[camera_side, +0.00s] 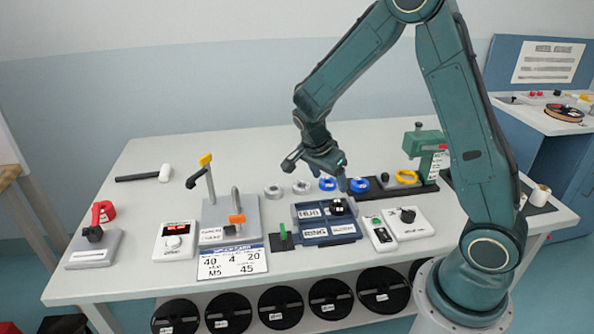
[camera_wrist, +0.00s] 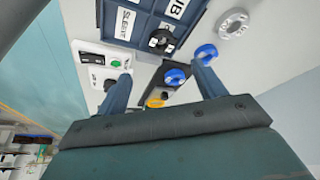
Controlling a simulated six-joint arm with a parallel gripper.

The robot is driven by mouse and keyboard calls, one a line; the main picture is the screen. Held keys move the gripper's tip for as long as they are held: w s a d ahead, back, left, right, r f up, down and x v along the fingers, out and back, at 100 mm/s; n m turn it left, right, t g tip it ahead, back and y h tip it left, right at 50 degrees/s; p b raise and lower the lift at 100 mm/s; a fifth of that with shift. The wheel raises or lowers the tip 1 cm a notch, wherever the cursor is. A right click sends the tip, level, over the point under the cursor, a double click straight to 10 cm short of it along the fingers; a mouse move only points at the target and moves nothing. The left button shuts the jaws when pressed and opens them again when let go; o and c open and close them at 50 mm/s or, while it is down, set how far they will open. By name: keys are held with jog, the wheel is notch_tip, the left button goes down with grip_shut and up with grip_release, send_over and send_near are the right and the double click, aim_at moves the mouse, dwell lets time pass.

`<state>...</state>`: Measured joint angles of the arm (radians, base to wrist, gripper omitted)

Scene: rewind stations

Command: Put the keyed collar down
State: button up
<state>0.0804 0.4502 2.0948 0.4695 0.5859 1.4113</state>
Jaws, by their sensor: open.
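Several collar-like rings are in view, and I cannot tell which one is the keyed collar. A blue ring (camera_side: 327,184) lies on the table just below my gripper; it also shows by one fingertip in the wrist view (camera_wrist: 206,53). A second blue ring (camera_side: 359,185) sits at the left end of a black base (camera_side: 381,190); the wrist view shows it too (camera_wrist: 174,76). A black ring (camera_side: 337,206) lies in the blue labelled tray (camera_side: 318,237). My gripper (camera_side: 317,172) is open above the table, with nothing between its fingers (camera_wrist: 160,72).
Two grey rings (camera_side: 273,191) (camera_side: 302,187) lie left of the blue one. A yellow ring (camera_side: 406,177) sits near a green press (camera_side: 424,150). Button boxes (camera_side: 380,234) (camera_side: 407,221) stand right of the tray. A post stand (camera_side: 213,207) is at left. The back table is mostly clear.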

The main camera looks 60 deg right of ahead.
jog(key=s+a+r+n+t+y, duration=0.2)
jog(key=s+a+r+n, duration=0.4)
jog(key=s+r+n, duration=0.3)
jog(key=s+a+r+n+t+y, duration=0.2)
jog(key=s+a+r+n+t, duration=0.2)
jog(key=s+a+r+n, duration=0.3)
notch_tip(320, 180, up, 3)
jog(key=s+n, duration=0.2)
jog(key=n, duration=0.2)
jog(key=shift+s+a, duration=0.15)
jog(key=shift+s, duration=0.2)
